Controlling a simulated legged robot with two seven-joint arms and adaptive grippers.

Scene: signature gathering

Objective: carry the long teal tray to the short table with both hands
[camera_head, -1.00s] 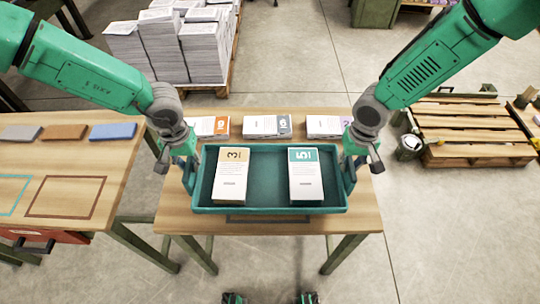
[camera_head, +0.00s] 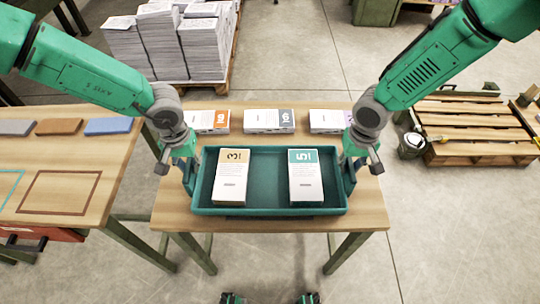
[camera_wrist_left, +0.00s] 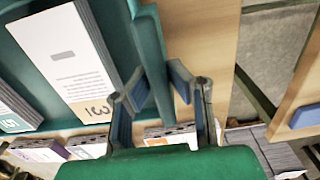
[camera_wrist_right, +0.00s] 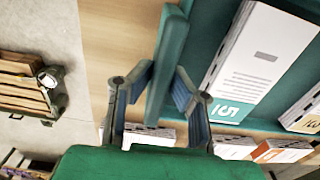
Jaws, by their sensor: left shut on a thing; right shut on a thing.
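The long teal tray (camera_head: 266,211) is level over the wooden table (camera_head: 360,209) in front of me. Whether its base touches the tabletop is hard to tell. A paper stack with a tan "3" band (camera_head: 231,178) lies in its left half, and one with a teal "5" band (camera_head: 305,178) in its right half. My left gripper (camera_head: 188,172) is shut on the tray's left end; its fingers also show in the left wrist view (camera_wrist_left: 160,84). My right gripper (camera_head: 349,172) is shut on the right end, also in the right wrist view (camera_wrist_right: 162,80).
Three paper stacks lie along the table's back edge: orange (camera_head: 207,121), grey (camera_head: 269,121) and purple (camera_head: 330,121). A second wooden table (camera_head: 120,160) with outlined rectangles stands at left. A pallet (camera_head: 475,130) is at right; piled paper (camera_head: 170,45) stands behind.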

